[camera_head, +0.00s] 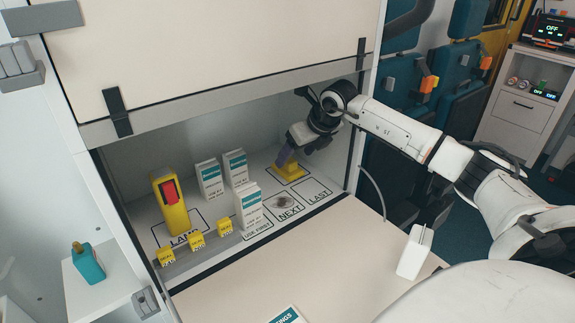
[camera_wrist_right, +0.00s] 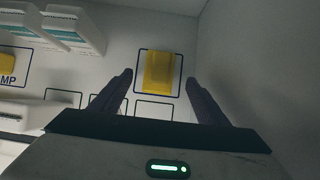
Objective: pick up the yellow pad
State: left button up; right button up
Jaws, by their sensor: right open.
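The yellow pad (camera_head: 289,172) lies in a black-outlined square at the back right of the compartment floor. In the right wrist view the yellow pad (camera_wrist_right: 160,71) shows flat within its outline, between and beyond the two fingertips. My right gripper (camera_head: 286,158) reaches in from the right and is right at the pad, pointing down, partly covering it in the head view. Its fingers are apart with nothing held between them. I cannot tell whether they touch the pad. My left gripper is not in view.
White and teal boxes (camera_head: 248,207) stand left of the pad, and a yellow lamp (camera_head: 172,205) with a red face stands farther left. The compartment's side wall is close on the right. Outlined squares marked NEXT and LAST are in front. A raised panel (camera_head: 215,50) hangs above.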

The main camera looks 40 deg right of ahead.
jog(key=shift+w, duration=0.45)
jog(key=x, duration=0.5)
jog(key=shift+w, duration=0.2)
jog(key=shift+d, duration=0.1)
jog(key=c, duration=1.2)
jog(key=shift+r, duration=0.15)
